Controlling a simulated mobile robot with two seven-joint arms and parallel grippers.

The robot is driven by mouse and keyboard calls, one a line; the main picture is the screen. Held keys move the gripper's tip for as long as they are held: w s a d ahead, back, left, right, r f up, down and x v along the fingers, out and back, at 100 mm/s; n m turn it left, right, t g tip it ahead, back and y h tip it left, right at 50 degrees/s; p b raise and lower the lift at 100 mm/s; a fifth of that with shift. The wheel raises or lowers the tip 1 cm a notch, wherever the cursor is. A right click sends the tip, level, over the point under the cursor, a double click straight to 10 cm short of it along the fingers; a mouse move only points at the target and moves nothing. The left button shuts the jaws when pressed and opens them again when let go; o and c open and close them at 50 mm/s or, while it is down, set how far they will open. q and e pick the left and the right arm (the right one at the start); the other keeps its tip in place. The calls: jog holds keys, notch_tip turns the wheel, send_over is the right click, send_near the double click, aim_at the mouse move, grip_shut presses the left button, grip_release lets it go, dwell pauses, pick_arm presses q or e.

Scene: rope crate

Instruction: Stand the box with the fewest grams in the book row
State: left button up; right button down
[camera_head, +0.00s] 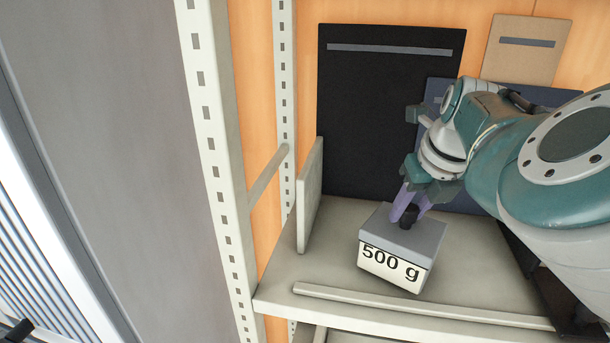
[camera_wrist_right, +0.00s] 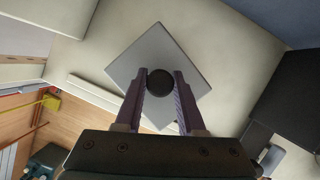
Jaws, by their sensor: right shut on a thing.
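A box marked "500 g" (camera_head: 392,270), white below with a grey lid, is at the shelf in the head view. My right gripper (camera_head: 408,217) is above it, its purple fingers shut on the black knob on the lid. In the right wrist view the grey lid (camera_wrist_right: 158,52) lies below the fingers, and my right gripper (camera_wrist_right: 160,84) has one finger on each side of the round knob. I cannot tell whether the box touches the shelf. My left gripper is in neither view. No other marked box shows.
The shelf (camera_head: 330,268) has a low front lip (camera_head: 400,304) and a pale upright panel (camera_head: 309,195) at its left. A large black book (camera_head: 365,110), a dark blue one (camera_head: 545,97) and a tan one (camera_head: 524,62) stand at the back. A perforated post (camera_head: 212,130) rises at the left.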

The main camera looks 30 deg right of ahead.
jog(key=shift+f+b, duration=0.4)
jog(key=shift+f, duration=0.05)
dwell(0.4)
jog(key=c, duration=0.8)
grip_release()
jog(key=shift+c, duration=0.2)
jog(key=o, duration=0.4)
jog(key=b+v, duration=0.1)
jog(key=v, duration=0.9)
jog(key=shift+f, duration=0.1)
